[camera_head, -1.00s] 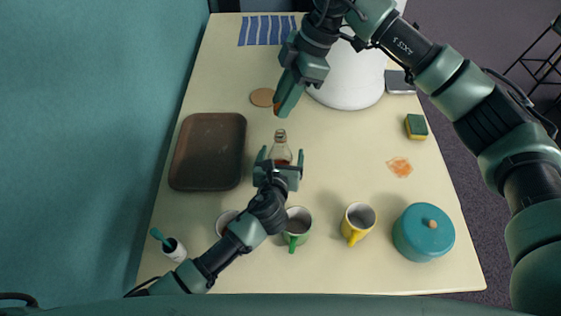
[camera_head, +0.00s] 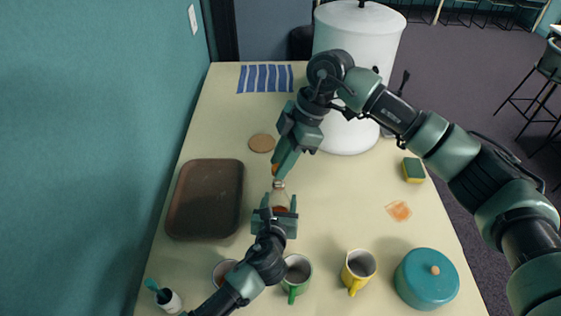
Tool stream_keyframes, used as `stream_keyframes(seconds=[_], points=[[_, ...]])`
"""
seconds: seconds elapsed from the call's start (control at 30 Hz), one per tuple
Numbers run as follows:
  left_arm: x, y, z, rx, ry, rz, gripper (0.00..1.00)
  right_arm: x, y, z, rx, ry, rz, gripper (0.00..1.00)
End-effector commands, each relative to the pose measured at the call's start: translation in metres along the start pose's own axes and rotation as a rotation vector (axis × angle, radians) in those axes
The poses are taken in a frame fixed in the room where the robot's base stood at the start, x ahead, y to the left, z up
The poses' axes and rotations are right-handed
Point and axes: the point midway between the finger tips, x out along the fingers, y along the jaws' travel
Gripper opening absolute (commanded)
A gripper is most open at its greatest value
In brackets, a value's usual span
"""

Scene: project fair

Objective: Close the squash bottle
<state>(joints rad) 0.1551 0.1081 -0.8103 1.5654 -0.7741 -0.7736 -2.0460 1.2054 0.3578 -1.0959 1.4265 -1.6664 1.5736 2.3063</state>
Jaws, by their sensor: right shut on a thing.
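The squash bottle (camera_head: 281,197) is a small clear bottle with orange-red liquid, upright on the table. My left gripper (camera_head: 280,201) has its fingers on both sides of the bottle's body and looks shut on it. My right gripper (camera_head: 277,171) points down just above the bottle's neck. It is shut on a small orange thing (camera_head: 275,169), which looks like the bottle's cap and is partly hidden by the fingers. The orange thing is at or just above the bottle's mouth; I cannot tell whether they touch.
A brown tray (camera_head: 205,200) lies left of the bottle, a round coaster (camera_head: 262,143) behind it. A green mug (camera_head: 296,270), yellow mug (camera_head: 358,268) and teal pot (camera_head: 428,279) stand in front. A sponge (camera_head: 413,170), an orange spill (camera_head: 399,211) and a large white container (camera_head: 355,60) are to the right.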

Motion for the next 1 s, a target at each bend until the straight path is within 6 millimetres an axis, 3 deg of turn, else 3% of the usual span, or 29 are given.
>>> stream_keyframes(seconds=[1.0], points=[[0.0,0.0,0.0,0.0,0.0,0.0,0.0,0.024,0.0,0.011,-0.001,0.001,0.001,0.0]])
